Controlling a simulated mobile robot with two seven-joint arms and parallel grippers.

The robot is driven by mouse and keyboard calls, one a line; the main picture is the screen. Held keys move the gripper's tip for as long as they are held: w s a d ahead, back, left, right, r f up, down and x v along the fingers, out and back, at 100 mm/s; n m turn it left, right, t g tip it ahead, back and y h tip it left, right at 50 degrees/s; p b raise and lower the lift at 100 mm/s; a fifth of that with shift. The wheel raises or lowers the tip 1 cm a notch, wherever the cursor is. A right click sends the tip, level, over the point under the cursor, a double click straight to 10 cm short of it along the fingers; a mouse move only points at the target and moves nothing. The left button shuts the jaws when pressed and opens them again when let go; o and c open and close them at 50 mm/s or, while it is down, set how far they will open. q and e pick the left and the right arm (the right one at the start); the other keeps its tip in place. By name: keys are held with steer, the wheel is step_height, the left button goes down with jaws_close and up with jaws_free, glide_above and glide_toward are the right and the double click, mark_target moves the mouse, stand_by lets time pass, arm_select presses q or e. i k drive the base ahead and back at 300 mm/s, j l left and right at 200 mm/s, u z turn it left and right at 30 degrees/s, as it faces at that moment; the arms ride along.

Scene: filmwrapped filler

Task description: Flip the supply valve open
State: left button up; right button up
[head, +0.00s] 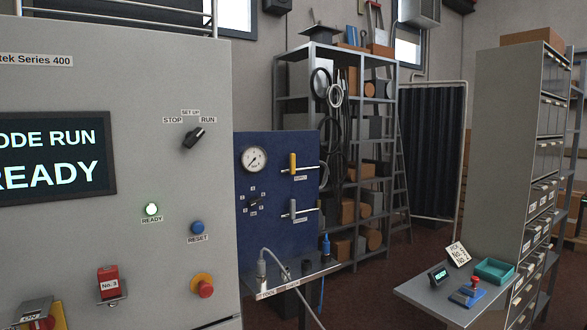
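A blue panel (276,228) stands just right of the grey cabinet. It carries two lever valves, each on a short horizontal pipe. The upper valve has a yellow handle (293,162) that stands upright, across its pipe. The lower valve has a grey handle (292,208), also upright across its pipe. The small labels under them are too small to read, so I cannot tell for certain which is the supply valve. A round gauge (254,159) and a small black knob (255,203) sit on the panel's left side. Neither of my grippers is in view.
The grey cabinet (130,140) fills the left, its screen reading READY. A narrow shelf (318,268) with a cable and a blue-topped item juts below the panel. A small table (425,300) and drawer rack (500,130) stand right. Floor between is clear.

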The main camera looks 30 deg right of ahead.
mark_target(292, 170)
steer(key=i+l+u, duration=0.2)
steer(key=l, duration=0.8)
steer(key=i+l+u, duration=0.2)
steer(key=l, duration=0.8)
steer(key=l+u, duration=0.2)
steer(key=l, duration=0.85)
